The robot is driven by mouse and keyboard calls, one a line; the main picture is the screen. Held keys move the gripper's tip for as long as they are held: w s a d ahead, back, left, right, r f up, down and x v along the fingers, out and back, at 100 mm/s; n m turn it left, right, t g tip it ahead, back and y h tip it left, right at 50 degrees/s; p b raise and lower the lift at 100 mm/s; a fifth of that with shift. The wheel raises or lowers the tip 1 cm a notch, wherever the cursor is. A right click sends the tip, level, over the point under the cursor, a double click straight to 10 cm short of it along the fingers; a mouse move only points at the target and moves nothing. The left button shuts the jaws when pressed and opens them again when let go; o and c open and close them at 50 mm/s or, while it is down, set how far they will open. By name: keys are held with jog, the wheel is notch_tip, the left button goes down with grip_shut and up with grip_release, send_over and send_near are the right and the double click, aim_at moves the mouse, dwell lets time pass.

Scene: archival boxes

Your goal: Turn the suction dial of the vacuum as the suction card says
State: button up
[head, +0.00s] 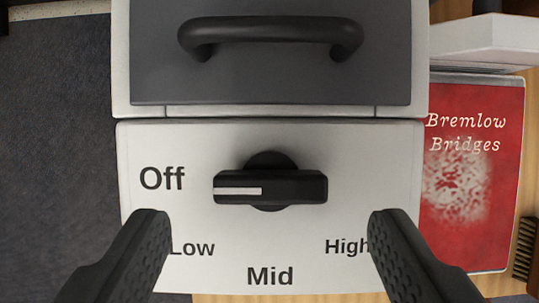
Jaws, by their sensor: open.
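The vacuum (140,270) is a light grey box with a darker top panel and a black handle, seen from above in the head view. Its black suction dial (290,188) sits in the middle of the lower panel. The dial's bar lies level, with a white mark on its left end pointing left, just below the word Off. Low, Mid and High are printed around the lower side. My gripper (270,228) is open and empty, its fingers either side of the dial, apart from it and partly covering Low and High. No suction card is in view.
A red cover reading "Bremlow Bridges" (475,240) lies right of the vacuum. A white box (485,40) is above it, and a brush (526,250) is at the right edge. Dark carpet (55,140) fills the left side.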

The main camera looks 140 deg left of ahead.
aim_at(270, 185)
jog(key=shift+x, duration=1.35)
jog(key=c, duration=1)
jog(key=shift+d, duration=0.1)
jog(key=shift+o, duration=0.2)
jog(key=n+y, duration=0.1)
jog(key=n, duration=0.3)
jog(key=shift+s+d+n+y, duration=0.15)
jog(key=shift+n+y, duration=0.15)
jog(key=shift+y, duration=0.1)
jog(key=shift+d+n+t+y, duration=0.15)
jog(key=shift+n+y, duration=0.25)
jog(key=shift+n, duration=0.6)
jog(key=shift+n+t+y, duration=0.25)
jog(key=shift+n+y, duration=0.15)
jog(key=shift+n, duration=0.6)
jog(key=shift+c, duration=0.2)
